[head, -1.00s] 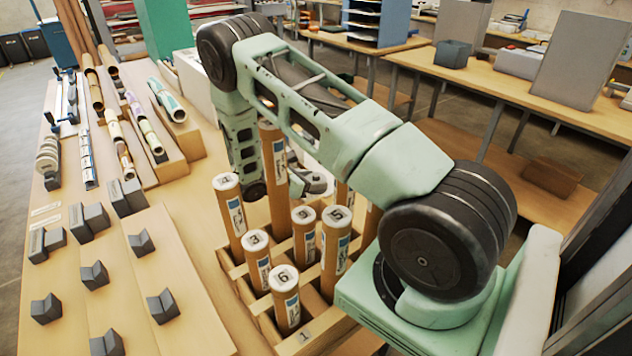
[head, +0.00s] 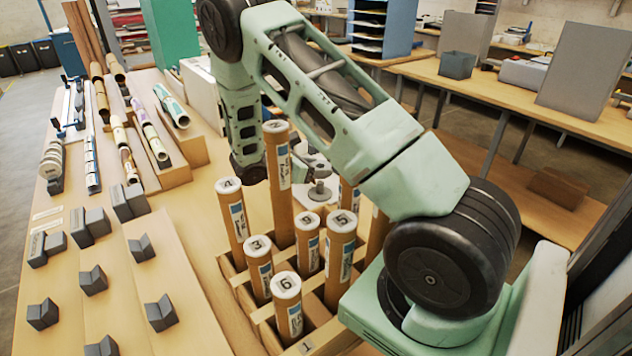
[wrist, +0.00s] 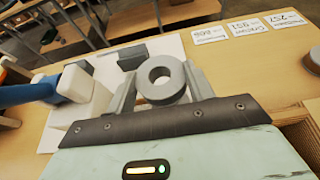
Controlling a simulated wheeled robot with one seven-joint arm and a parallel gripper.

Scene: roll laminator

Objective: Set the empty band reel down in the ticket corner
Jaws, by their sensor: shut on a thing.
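In the wrist view, the empty band reel (wrist: 160,97) is a thick grey ring with an open hole. My gripper (wrist: 160,72) is shut on it, with one grey finger on each side. The reel is over or near the wooden top, but its gap to the surface is hard to tell. Several white printed tickets (wrist: 248,28) lie flat on the wood at the upper right of the wrist view, apart from the reel. In the head view, my arm and the upright tubes block a clear look at my gripper and the reel.
A white sheet or board (wrist: 60,135) lies left of the reel, with a blue-and-white object (wrist: 72,84) and a small dark block (wrist: 132,57) on it. Upright brown tubes (head: 284,200) stand in a wooden rack. Grey cradle blocks (head: 93,280) sit on the left table.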

